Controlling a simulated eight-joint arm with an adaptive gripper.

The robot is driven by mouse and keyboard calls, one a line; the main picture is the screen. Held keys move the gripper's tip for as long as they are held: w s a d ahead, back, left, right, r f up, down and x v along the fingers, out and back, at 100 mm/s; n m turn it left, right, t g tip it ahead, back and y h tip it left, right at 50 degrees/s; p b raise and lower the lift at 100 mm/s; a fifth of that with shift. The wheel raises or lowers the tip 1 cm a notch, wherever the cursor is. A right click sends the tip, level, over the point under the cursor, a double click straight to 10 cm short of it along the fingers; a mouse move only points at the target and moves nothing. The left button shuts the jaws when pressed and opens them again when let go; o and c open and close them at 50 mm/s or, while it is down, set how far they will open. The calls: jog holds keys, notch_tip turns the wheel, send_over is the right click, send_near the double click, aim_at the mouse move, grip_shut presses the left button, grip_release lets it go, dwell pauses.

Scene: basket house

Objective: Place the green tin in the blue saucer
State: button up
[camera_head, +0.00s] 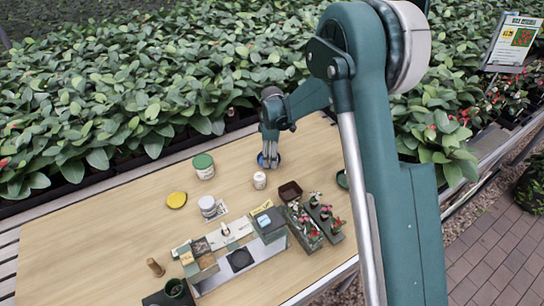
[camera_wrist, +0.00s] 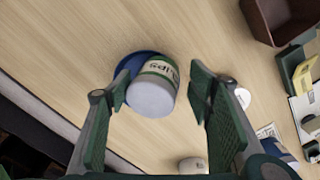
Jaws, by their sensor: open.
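The tin with a green and white label (camera_wrist: 160,70) and pale grey round end (camera_wrist: 151,99) is between my fingers in the wrist view. It overlaps the blue saucer (camera_wrist: 133,62), whose rim shows only along the tin's far left side. It appears to stand in the saucer; the contact beneath is hidden. My gripper (camera_wrist: 165,90) is open, with a finger on each side of the tin and a clear gap on the right. In the head view, my gripper (camera_head: 269,158) is low over the blue saucer (camera_head: 262,161), largely hiding the tin.
A green-lidded white tub (camera_head: 203,166) stands left of my gripper and a small white tin (camera_head: 259,181) stands in front. A yellow saucer (camera_head: 176,200) lies left.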

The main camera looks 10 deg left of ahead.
notch_tip(320, 180, up, 12)
jog(key=shift+r+p, duration=0.1)
jog(key=shift+p, duration=0.5)
dwell(0.5)
jog(key=s+d+r+m+t, duration=0.2)
jog(key=s+d+r+m, duration=0.2)
jog(key=s+d+r, duration=0.55)
jog(key=s+d+r+m+t, duration=0.1)
jog(key=s+d+r+m, duration=0.35)
jog(key=d+r, duration=0.95)
jog(key=s+d+f+m+t, duration=0.1)
jog(key=s+d+m, duration=0.4)
jog(key=s+d, duration=0.5)
jog(key=s+d+f+m+t, duration=0.2)
jog(key=s+d+m, duration=0.3)
jog(key=s+d, duration=0.5)
jog(key=shift+s+f+t, duration=0.15)
jog(key=shift+s+t, duration=0.45)
jog(key=shift+s, duration=1.5)
